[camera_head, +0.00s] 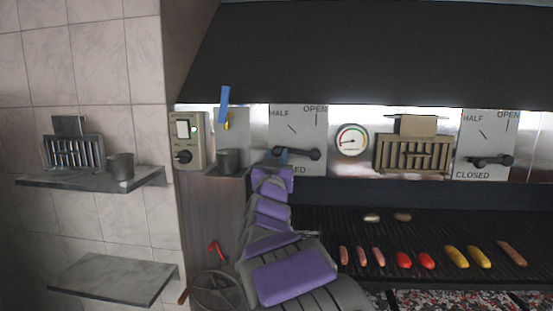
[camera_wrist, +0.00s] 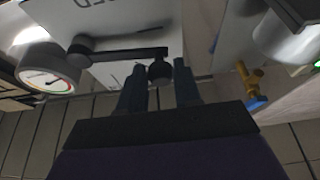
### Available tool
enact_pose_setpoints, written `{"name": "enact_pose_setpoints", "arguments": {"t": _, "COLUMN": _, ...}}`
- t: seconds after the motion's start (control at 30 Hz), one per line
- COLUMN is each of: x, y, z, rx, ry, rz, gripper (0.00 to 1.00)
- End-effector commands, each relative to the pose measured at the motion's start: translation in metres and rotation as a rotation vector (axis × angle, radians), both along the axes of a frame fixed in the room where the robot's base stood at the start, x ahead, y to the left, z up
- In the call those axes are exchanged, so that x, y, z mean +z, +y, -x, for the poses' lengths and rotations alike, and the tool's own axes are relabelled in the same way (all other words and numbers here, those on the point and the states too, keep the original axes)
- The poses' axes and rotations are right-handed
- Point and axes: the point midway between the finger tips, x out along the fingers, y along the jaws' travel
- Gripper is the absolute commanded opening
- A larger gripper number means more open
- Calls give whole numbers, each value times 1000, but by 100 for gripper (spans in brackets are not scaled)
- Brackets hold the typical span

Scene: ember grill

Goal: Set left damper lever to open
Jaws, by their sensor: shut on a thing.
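The left damper lever (camera_head: 302,153) is a dark bar on a pale panel (camera_head: 285,113) marked HALF and OPEN, with a lower label partly hidden by my arm. The lever lies nearly level, its round pivot at the right and its free end to the left. My gripper (camera_head: 279,156) is at that free end. In the wrist view, the lever (camera_wrist: 125,54) ends in a round dark knob (camera_wrist: 159,72) between the two fingers of my gripper (camera_wrist: 159,82), which is shut on it.
A round gauge (camera_head: 351,140) and a tan slotted box (camera_head: 412,150) stand right of the panel. A second damper lever (camera_head: 488,160) lies nearly level farther right. Food lies on the grill grate (camera_head: 350,222) below. A dark cup (camera_head: 229,161) and a blue-handled valve (camera_head: 225,105) are left.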

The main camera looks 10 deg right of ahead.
Motion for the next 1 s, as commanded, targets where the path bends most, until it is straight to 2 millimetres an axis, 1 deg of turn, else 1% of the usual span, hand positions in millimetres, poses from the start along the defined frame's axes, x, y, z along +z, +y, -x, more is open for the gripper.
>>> {"name": "enact_pose_setpoints", "arguments": {"t": 0.03, "x": 0, "y": 0, "z": 0, "rx": 1, "ry": 0, "rz": 0, "gripper": 6}}
{"name": "enact_pose_setpoints", "arguments": {"t": 0.1, "x": 0, "y": 0, "z": 0, "rx": 1, "ry": 0, "rz": 0, "gripper": 0}}
{"name": "enact_pose_setpoints", "arguments": {"t": 0.57, "x": 3, "y": 1, "z": 0, "rx": 1, "ry": -7, "rz": -20, "gripper": 0}}
{"name": "enact_pose_setpoints", "arguments": {"t": 0.77, "x": 14, "y": 1, "z": 0, "rx": 3, "ry": -37, "rz": -100, "gripper": 0}}
{"name": "enact_pose_setpoints", "arguments": {"t": 1.0, "x": 35, "y": -3, "z": 1, "rx": 3, "ry": -101, "rz": -282, "gripper": 0}}
